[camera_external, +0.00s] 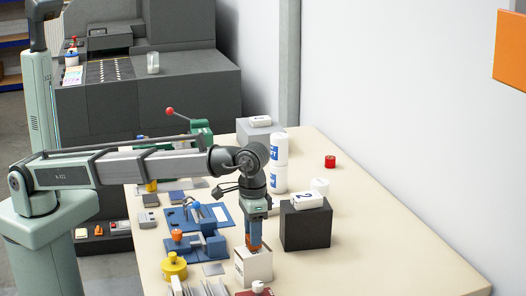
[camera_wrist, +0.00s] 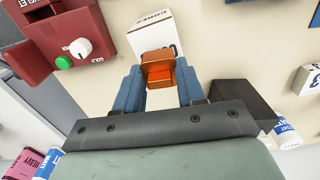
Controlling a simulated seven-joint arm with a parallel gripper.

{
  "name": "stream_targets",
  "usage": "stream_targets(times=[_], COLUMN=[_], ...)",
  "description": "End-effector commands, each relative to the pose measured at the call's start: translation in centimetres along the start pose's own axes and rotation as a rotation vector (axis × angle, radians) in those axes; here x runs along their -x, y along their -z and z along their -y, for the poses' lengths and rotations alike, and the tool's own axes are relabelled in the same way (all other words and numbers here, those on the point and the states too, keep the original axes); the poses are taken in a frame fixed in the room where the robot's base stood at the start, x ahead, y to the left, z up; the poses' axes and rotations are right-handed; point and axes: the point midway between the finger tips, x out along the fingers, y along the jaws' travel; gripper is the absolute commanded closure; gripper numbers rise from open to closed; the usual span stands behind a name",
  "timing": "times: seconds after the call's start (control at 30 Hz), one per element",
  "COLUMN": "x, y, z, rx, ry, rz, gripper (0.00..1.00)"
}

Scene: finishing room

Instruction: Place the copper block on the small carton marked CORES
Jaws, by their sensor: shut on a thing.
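The copper block (camera_wrist: 158,69) is held between the two blue fingers of my gripper (camera_wrist: 160,88). In the external view the orange block (camera_external: 254,243) shows at the tips of my downward-pointing gripper (camera_external: 255,237). The small white carton marked CORES (camera_wrist: 152,28) lies directly beyond and below the block in the wrist view. In the external view the carton (camera_external: 253,267) stands on the table under my gripper. The block is over or at the carton's top; I cannot tell whether they touch. The fingers and block hide part of the carton's top.
A dark box (camera_external: 306,229) with a white carton (camera_external: 305,201) on it stands close right of my gripper. A red device with a white knob (camera_wrist: 70,38) is near the carton. Blue fixtures (camera_external: 197,218) lie left. The table's right side (camera_external: 385,240) is clear.

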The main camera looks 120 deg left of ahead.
Motion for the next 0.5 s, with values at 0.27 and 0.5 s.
stream_targets(times=[0.27, 0.5], x=[-0.25, -0.24], y=[0.00, 0.00], z=[0.00, 0.00], rx=[0.000, 0.000], ry=[0.000, 0.000], rz=[0.000, 0.000], gripper=[0.55, 0.36])
